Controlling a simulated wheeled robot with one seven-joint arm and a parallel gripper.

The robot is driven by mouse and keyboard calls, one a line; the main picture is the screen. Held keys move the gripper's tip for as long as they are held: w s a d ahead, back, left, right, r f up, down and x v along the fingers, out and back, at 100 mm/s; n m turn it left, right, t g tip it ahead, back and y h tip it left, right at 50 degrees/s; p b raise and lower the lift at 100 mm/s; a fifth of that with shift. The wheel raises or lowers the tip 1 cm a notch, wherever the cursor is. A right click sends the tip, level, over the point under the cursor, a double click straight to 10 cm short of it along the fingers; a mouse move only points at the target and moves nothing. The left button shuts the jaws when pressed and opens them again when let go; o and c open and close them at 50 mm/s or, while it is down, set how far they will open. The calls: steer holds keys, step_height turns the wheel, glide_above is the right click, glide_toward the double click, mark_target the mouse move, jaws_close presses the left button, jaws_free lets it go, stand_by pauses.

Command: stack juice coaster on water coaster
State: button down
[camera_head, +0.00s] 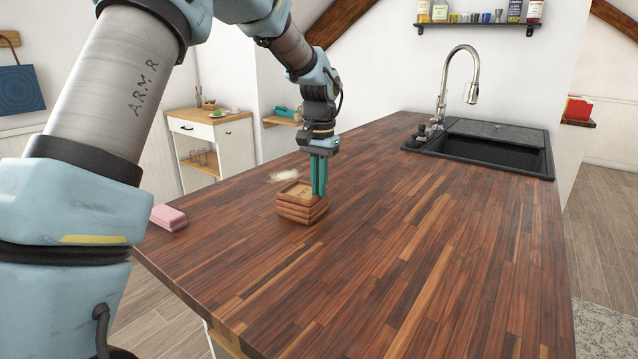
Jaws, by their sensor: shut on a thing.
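My gripper (318,187) points straight down over the wooden counter, its teal fingers at the right side of a stack of brown square wooden coasters (298,212). The top coaster (296,192) has a raised rim and faint marks on its face. My gripper is shut on the edge of a coaster at the top of this stack. I cannot read the marks, so I cannot tell which coaster is juice and which is water. The fingertips are partly hidden by the stack's rim.
A pink block (169,217) lies near the counter's left edge. A pale fluffy thing (285,176) lies behind the stack. A black sink (480,146) with a tall faucet (459,75) is at the back right. The counter's (420,250) middle and right are clear.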

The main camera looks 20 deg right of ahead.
steer(key=shift+f, duration=0.2)
steer(key=c, duration=1)
jaws_free()
